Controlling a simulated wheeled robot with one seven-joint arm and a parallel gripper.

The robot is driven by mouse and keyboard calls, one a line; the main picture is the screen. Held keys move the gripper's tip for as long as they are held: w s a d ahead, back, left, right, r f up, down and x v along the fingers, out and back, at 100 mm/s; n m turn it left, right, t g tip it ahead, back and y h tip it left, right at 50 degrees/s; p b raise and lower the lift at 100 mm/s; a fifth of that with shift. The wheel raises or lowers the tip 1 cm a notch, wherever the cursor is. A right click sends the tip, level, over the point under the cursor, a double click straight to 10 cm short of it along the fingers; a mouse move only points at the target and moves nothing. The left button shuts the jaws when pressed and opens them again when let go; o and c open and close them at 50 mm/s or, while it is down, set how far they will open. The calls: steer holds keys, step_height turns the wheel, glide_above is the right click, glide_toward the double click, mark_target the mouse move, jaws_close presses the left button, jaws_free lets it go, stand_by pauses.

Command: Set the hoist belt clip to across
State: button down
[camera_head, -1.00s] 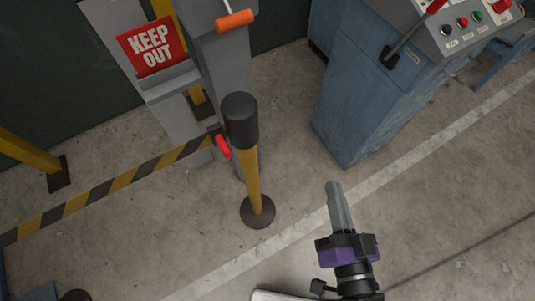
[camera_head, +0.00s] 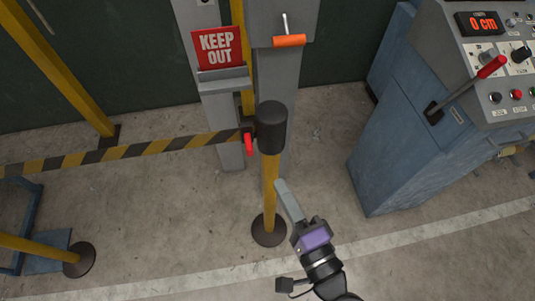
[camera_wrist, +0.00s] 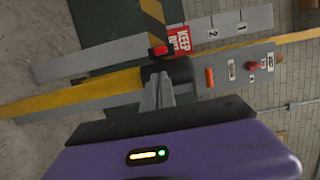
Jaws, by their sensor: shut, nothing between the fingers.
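The belt clip is a red tab (camera_head: 249,144) at the black head of a yellow stanchion post (camera_head: 270,185). A black-and-yellow striped belt (camera_head: 120,151) runs left from that head. In the wrist view the red clip (camera_wrist: 159,51) shows beside the black post head (camera_wrist: 167,70), just beyond my fingertips. My gripper (camera_head: 281,184) is shut and empty. In the head view its fingertips are beside the post, below and right of the clip. I cannot tell whether they touch the post.
A red KEEP OUT sign (camera_head: 219,47) and a grey column with an orange handle (camera_head: 289,40) stand behind the post. A blue control console (camera_head: 400,130) with a red-tipped lever (camera_head: 490,67) is at right. Floor between post and console is clear.

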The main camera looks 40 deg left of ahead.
mark_target(248, 142)
steer(key=p+x, duration=0.2)
steer(key=x, duration=0.8)
steer(key=shift+w, duration=0.1)
stand_by(0.3)
